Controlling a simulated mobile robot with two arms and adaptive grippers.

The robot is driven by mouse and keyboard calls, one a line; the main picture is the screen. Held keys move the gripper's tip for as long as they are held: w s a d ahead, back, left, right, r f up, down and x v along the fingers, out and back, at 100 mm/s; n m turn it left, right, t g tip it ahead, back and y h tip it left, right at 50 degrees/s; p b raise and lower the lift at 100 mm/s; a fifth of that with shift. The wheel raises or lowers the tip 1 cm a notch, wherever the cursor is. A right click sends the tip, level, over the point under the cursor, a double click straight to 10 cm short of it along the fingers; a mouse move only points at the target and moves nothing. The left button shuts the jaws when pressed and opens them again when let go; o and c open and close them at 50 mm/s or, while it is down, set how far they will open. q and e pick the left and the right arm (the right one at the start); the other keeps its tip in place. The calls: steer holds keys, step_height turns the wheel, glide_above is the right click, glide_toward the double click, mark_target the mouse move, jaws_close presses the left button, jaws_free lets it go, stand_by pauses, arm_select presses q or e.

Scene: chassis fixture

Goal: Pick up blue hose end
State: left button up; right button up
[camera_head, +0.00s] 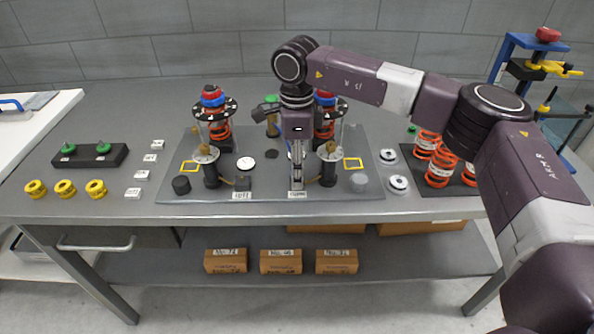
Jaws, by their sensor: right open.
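My right gripper (297,184) points straight down over the middle of the dark fixture plate (270,193). It is open, with its fingertips low near the front of the plate, by a small white label. I cannot make out a clear blue hose end. Small hoses or cables show near the plate's middle, partly hidden by the gripper. Two coil-spring struts with blue and red tops stand on the plate, the left strut (219,131) in full view and the right strut (327,124) partly behind my right gripper. My left gripper is not in view.
Several yellow rings (65,189) and a black tray (92,156) with green knobs lie at left. Orange springs (440,165) stand on a dark mat at right, near a blue press frame (503,62). Boxes (281,262) sit on the lower shelf.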

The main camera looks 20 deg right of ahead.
jaws_close()
stand_by(0.3)
